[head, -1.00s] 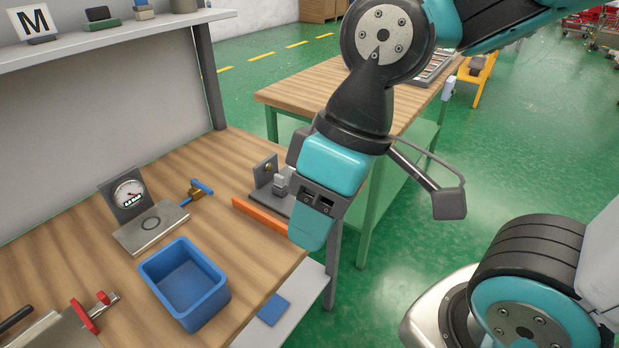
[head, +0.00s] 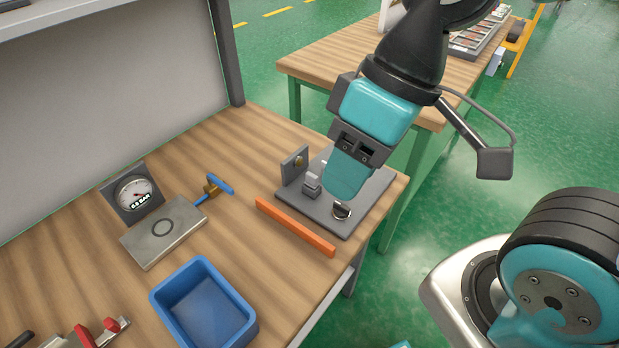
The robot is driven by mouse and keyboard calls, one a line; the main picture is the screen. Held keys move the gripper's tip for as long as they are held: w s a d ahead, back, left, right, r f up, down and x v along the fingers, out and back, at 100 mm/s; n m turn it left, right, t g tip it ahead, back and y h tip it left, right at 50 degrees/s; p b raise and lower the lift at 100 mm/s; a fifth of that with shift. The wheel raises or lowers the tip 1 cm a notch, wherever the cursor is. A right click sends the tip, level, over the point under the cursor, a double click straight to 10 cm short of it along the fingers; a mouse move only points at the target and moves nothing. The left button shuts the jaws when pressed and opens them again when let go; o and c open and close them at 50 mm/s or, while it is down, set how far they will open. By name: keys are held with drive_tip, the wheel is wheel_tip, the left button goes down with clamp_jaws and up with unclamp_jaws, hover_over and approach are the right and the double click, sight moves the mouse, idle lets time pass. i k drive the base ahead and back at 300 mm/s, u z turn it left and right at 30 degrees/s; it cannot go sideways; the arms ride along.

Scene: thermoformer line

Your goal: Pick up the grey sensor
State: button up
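A dark grey fixture plate (head: 372,199) lies on the wooden bench near its right corner. On it stand an upright bracket with a brass-coloured part (head: 295,165), a small light grey block (head: 312,184) and a short dark round piece with a bright rim (head: 341,210). I cannot tell for sure which of these is the grey sensor. My gripper (head: 348,180) points down in front of the plate in the picture, close to the grey block and the round piece. Its teal end hides part of the plate. Only one fingertip side shows, so its opening is unclear.
An orange bar (head: 294,227) lies along the plate's near left side. A second table (head: 330,72) stands behind.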

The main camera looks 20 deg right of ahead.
sight(311, 181)
drive_tip(key=u, duration=3)
drive_tip(key=k, duration=1.2)
drive_tip(key=z, duration=1.5)
